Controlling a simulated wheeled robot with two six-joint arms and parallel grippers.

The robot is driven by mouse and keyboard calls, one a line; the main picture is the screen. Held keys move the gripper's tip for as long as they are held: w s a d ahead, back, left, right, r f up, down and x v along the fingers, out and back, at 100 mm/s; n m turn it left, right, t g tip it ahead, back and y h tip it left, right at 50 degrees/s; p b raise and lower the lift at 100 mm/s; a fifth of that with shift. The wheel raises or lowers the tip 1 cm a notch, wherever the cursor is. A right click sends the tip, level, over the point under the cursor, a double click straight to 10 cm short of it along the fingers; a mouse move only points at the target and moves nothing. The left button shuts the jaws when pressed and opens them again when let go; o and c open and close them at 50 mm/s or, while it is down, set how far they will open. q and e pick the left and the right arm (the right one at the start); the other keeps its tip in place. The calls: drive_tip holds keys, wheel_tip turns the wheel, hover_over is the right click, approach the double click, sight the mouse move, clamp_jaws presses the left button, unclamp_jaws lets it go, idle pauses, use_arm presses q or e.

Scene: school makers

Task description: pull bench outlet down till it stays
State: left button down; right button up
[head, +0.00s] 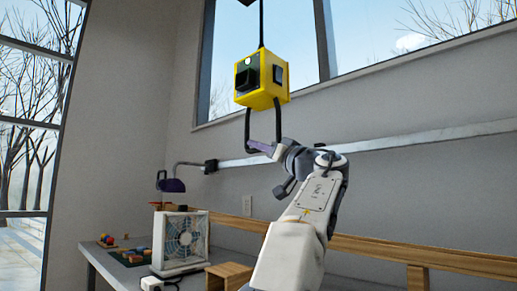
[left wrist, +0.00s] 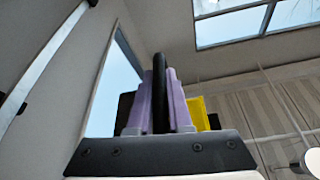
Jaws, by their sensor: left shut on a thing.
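The bench outlet (head: 262,82) is a yellow box with black sockets, hanging from a dark cord in front of the window in the head view. A small pale green spot shows on its upper front. A black loop handle (head: 248,124) hangs below it. My left gripper (head: 262,146) has purple fingers and is at the bottom of this loop. In the left wrist view, the fingers (left wrist: 161,100) are shut on the black handle bar (left wrist: 159,85), and part of the yellow outlet (left wrist: 198,112) shows behind them. My right gripper is not in view.
A metal rail (head: 400,140) runs along the wall behind my arm. The air around the outlet looks clear.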

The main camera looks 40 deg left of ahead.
use_arm(q)
drive_tip(key=shift+w+f, duration=0.1)
drive_tip(key=shift+f, duration=0.2)
drive_tip(key=c, duration=0.8)
unclamp_jaws()
drive_tip(key=shift+c, duration=0.2)
drive_tip(key=b+v, duration=0.3)
drive_tip(key=v, duration=0.7)
drive_tip(key=shift+d, duration=0.3)
